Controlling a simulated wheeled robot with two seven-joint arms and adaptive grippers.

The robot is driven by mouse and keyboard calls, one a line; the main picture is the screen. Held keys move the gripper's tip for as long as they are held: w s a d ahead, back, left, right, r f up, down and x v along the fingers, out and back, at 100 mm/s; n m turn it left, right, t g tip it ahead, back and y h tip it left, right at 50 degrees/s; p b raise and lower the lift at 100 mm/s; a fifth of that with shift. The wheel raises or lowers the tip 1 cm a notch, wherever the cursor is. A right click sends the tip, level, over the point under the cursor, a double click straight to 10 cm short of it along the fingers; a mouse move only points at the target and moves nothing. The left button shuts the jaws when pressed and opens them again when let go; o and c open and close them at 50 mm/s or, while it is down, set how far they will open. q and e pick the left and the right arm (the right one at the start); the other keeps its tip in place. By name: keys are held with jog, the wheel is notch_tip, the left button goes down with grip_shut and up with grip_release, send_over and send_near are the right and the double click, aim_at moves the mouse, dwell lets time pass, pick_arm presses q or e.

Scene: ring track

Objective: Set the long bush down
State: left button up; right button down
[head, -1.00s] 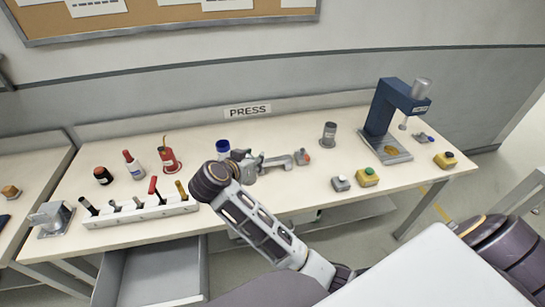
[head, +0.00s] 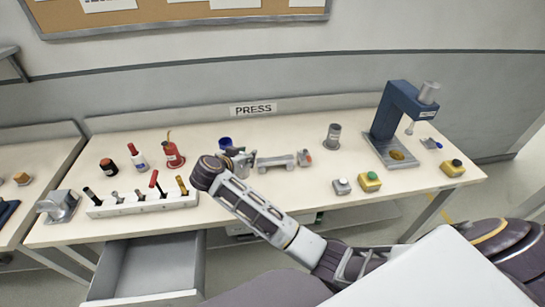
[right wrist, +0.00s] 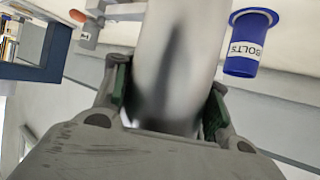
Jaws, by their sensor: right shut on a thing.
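The long bush (right wrist: 178,55) is a smooth grey cylinder in the right wrist view. It stands between the two fingers of my right gripper (right wrist: 160,112), which is shut on it. Its far end runs out of the top of that view. In the head view my right gripper (head: 240,160) is over the back middle of the bench, in front of the blue bolts cup. The bush is hard to make out there, and I cannot tell whether it touches the bench. My left gripper is not in view.
A grey fixture (head: 276,161) lies on the bench (head: 300,205) just right of the gripper. The blue bolts cup (right wrist: 250,45) stands close by. A tool rack (head: 142,204) is at the left, a blue press (head: 388,115) at the right. The front middle is clear.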

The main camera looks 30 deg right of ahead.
jog(key=shift+f, duration=0.1)
dwell(0.3)
notch_tip(320, 180, down, 6)
dwell(0.5)
jog(key=shift+f, duration=0.15)
jog(key=shift+f, duration=1.75)
jog(key=shift+f, duration=0.15)
jog(key=c, duration=0.7)
grip_release()
jog(key=shift+c, duration=0.2)
jog(key=v, duration=1.2)
